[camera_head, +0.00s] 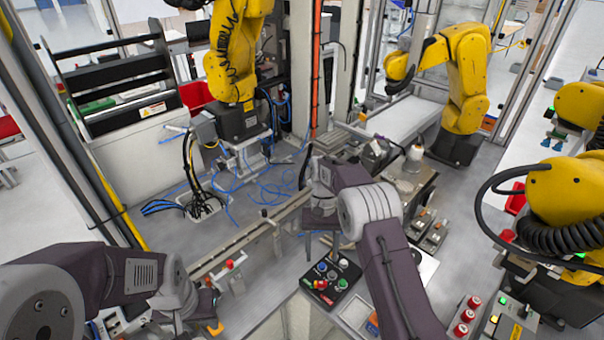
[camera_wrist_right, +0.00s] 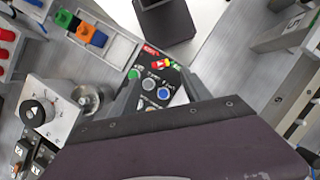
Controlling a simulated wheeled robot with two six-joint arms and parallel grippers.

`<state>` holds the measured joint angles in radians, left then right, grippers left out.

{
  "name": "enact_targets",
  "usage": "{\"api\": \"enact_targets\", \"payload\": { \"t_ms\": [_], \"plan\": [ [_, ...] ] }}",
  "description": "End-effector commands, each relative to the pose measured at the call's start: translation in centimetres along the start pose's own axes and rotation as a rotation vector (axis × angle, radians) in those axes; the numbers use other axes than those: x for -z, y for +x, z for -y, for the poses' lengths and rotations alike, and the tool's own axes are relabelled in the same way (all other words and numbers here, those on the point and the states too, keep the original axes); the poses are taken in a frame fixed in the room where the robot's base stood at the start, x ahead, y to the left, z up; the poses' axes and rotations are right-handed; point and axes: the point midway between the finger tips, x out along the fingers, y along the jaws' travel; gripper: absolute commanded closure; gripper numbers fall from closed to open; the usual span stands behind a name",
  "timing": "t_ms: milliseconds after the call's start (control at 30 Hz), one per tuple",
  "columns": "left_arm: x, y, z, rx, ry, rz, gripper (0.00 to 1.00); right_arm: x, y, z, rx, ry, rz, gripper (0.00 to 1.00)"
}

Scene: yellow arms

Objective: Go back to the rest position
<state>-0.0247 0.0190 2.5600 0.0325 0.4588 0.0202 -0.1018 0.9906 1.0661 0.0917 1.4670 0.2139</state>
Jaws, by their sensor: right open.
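My right gripper (camera_head: 322,243) hangs down in the middle of the head view, above the worktop and just behind a black button box (camera_head: 338,272). In the right wrist view its two fingers (camera_wrist_right: 160,88) are spread apart with nothing held between them. The button box (camera_wrist_right: 152,98) shows beyond them, with green, white, blue and red-yellow buttons. My left gripper (camera_head: 207,308) is low at the left, near the front edge of the worktop. Its fingers are mostly hidden behind my wrist, and I cannot tell how far apart they are.
A metal rail (camera_head: 245,240) runs diagonally across the worktop between my arms. Yellow robot arms stand at the back (camera_head: 232,60), back right (camera_head: 467,80) and right (camera_head: 575,190). Red buttons (camera_head: 462,322) sit at the front right. Blue cables (camera_head: 265,185) lie on open worktop behind.

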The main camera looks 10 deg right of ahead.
Motion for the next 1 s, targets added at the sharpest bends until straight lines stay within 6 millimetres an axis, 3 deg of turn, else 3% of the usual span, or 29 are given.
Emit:
{"api": "enact_targets", "payload": {
  "t_ms": [100,200,300,433,567,700,800,900,1000],
  "plan": [
    [0.0,0.1,0.0,0.0,0.0,0.0,0.64,0.1,-0.9,-0.1,0.007,0.003,-0.021,0.44],
    [0.0,0.1,0.0,0.0,0.0,0.0,0.64,-0.4,-4.5,-0.3,0.026,0.006,-0.093,0.44],
    [0.0,0.3,0.0,0.0,0.0,0.0,0.64,-3.6,-7.0,-1.4,0.032,0.018,-0.114,0.44],
    [-0.1,0.5,0.0,0.0,0.0,0.0,0.64,-7.8,-7.5,-3.2,0.039,0.028,-0.171,0.44],
    [-0.1,0.6,0.0,0.0,0.0,0.0,0.64,-11.9,-5.4,-5.0,0.038,0.015,-0.25,0.44],
    [-0.1,0.7,0.0,0.0,0.0,0.0,0.64,-15.9,-0.8,-6.8,0.027,-0.019,-0.338,0.44],
    [-0.1,0.7,0.0,0.0,0.0,0.0,0.64,-17.8,2.6,-7.7,0.014,-0.055,-0.379,0.44],
    [-0.1,0.6,0.0,0.0,0.0,0.0,0.64,-18.0,4.8,-8.1,0.003,-0.092,-0.419,0.44],
    [-0.1,0.6,0.0,0.0,0.0,0.0,0.64,-16.4,4.0,-7.8,0.003,-0.113,-0.489,0.44]
  ]
}}
